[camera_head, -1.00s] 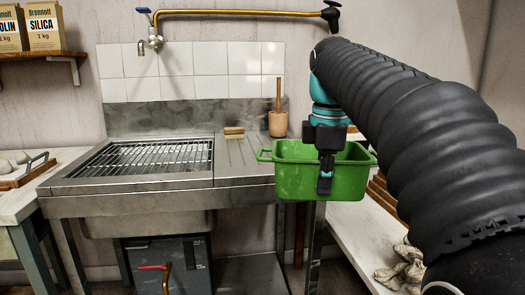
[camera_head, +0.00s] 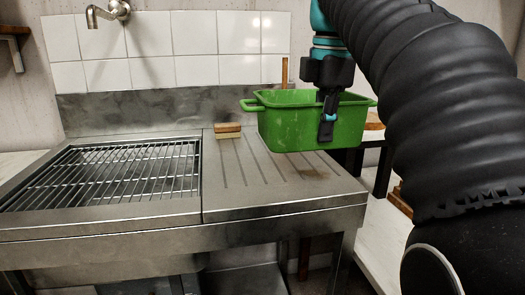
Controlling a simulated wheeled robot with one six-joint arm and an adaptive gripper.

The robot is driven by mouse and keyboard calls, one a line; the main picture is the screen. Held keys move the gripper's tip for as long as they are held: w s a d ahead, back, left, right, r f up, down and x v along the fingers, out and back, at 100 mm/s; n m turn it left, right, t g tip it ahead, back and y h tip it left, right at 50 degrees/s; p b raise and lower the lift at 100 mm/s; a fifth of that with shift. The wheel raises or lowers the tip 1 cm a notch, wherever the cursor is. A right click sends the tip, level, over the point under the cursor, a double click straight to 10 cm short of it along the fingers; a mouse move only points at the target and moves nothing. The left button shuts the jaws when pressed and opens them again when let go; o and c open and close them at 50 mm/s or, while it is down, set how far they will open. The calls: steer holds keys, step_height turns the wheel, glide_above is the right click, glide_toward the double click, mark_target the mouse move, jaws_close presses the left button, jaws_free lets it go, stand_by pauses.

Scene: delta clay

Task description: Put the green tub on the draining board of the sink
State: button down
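The green tub (camera_head: 285,124) is a rectangular tub with a handle on its left end. My gripper (camera_head: 328,120) is shut on its near wall, with one finger outside the wall; the other finger is hidden inside. The tub hangs level over the back right of the draining board (camera_head: 245,190), the grooved steel surface right of the sink (camera_head: 110,175). I cannot tell exactly how high it is above the board. The sink basin is covered by a wire grid.
A small wooden brush or block (camera_head: 227,130) lies at the back left of the draining board. A wooden handle (camera_head: 284,72) stands behind the tub. White tiles (camera_head: 190,48) and a tap (camera_head: 108,12) are on the wall. The front of the board is clear.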

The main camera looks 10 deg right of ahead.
steer(key=w+a+f, duration=0.1)
steer(key=w+f, duration=0.1)
steer(key=w, duration=0.1)
steer(key=w+a+f, duration=0.2)
steer(key=w, duration=0.2)
steer(key=w+a+f, duration=0.1)
steer(key=w+f, duration=0.1)
steer(key=w, duration=0.2)
steer(key=shift+w+a+f, duration=0.1)
steer(key=shift+a+f, duration=0.2)
steer(key=shift+f, duration=0.1)
steer(key=shift+f+b, duration=0.85)
steer(key=shift+f, duration=1.2)
steer(key=shift+f, duration=0.15)
steer(key=c, duration=1.3)
jaws_free()
steer(key=r+p, duration=0.1)
steer(key=r, duration=0.3)
steer(key=r+p, duration=0.1)
steer(key=r, duration=0.7)
steer(key=shift+s+r+p, duration=0.1)
steer(key=shift+s+p, duration=0.25)
steer(key=shift+p, duration=0.05)
steer(key=shift+s, duration=0.15)
